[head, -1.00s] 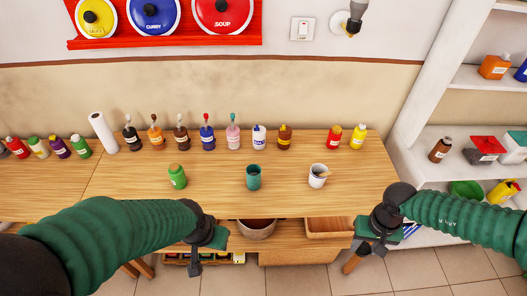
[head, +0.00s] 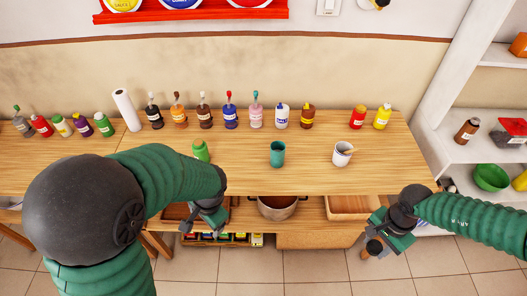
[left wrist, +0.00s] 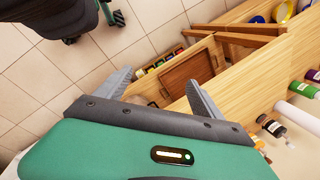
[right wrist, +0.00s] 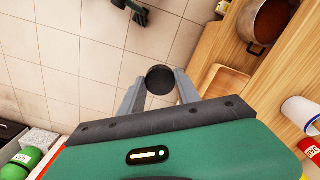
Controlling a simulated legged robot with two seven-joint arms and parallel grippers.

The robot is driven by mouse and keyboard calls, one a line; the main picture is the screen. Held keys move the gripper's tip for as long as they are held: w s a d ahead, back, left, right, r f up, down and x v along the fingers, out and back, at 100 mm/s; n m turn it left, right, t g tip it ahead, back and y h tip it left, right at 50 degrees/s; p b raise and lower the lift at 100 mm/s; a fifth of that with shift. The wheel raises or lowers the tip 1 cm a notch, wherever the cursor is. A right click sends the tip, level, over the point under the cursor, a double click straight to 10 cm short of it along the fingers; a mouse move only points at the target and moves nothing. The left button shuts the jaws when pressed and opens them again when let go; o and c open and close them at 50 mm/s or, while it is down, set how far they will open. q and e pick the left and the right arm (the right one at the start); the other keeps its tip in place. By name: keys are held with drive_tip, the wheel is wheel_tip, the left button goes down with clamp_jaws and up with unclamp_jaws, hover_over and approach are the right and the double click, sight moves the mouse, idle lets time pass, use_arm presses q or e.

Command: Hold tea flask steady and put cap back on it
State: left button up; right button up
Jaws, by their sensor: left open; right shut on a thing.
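My right gripper (head: 376,240) is shut on a brown cylinder (head: 367,253) with a dark round top, held in front of the bench at the right. In the right wrist view the dark top (right wrist: 160,79) sits between the fingertips. I cannot tell whether this piece is the tea flask, or whether it is capped. My left gripper (head: 203,226) is open and empty in front of the bench at the left. Its spread fingers (left wrist: 154,78) show in the left wrist view with nothing between them. No separate cap can be made out.
On the wooden bench (head: 310,172) stand a green bottle (head: 201,151), a teal cup (head: 277,154) and a white mug (head: 341,155). Several bottles line its back. A pot (head: 277,207) and a wooden box (head: 352,206) are below. Tiled floor is clear in front.

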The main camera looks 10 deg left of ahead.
use_arm(q)
drive_tip(key=w+a+f+m+y+b, duration=0.3)
drive_tip(key=w+a+f+m+y, duration=0.1)
drive_tip(key=w+a+f+m, duration=0.15)
drive_tip(key=m+t+y+b, duration=0.4)
drive_tip(key=m+y+b, duration=0.3)
drive_tip(key=m, duration=0.2)
approach(201, 152)
drive_tip(key=s+a, duration=0.1)
drive_tip(key=a, duration=0.1)
drive_tip(key=s+a+f, duration=0.1)
drive_tip(key=a, duration=0.1)
drive_tip(key=s+a+f, duration=0.1)
drive_tip(key=s+a, duration=0.1)
drive_tip(key=shift+a, duration=0.4)
drive_tip(key=w+d+r+m+t+y, duration=0.1)
drive_tip(key=w+m+t, duration=0.1)
drive_tip(key=w, duration=0.1)
drive_tip(key=w+d+r+m+t+y+b, duration=0.1)
drive_tip(key=w+r+m+t, duration=0.1)
drive_tip(key=w, duration=0.1)
drive_tip(key=shift+d, duration=0.25)
use_arm(e)
drive_tip(key=s+d+f+m, duration=0.1)
drive_tip(key=d+f+m, duration=0.4)
drive_tip(key=m, duration=0.8)
drive_tip(key=s+d+f+m, duration=0.2)
drive_tip(key=d+f+m, duration=0.3)
drive_tip(key=f+m, duration=0.7)
drive_tip(key=shift+m, duration=1)
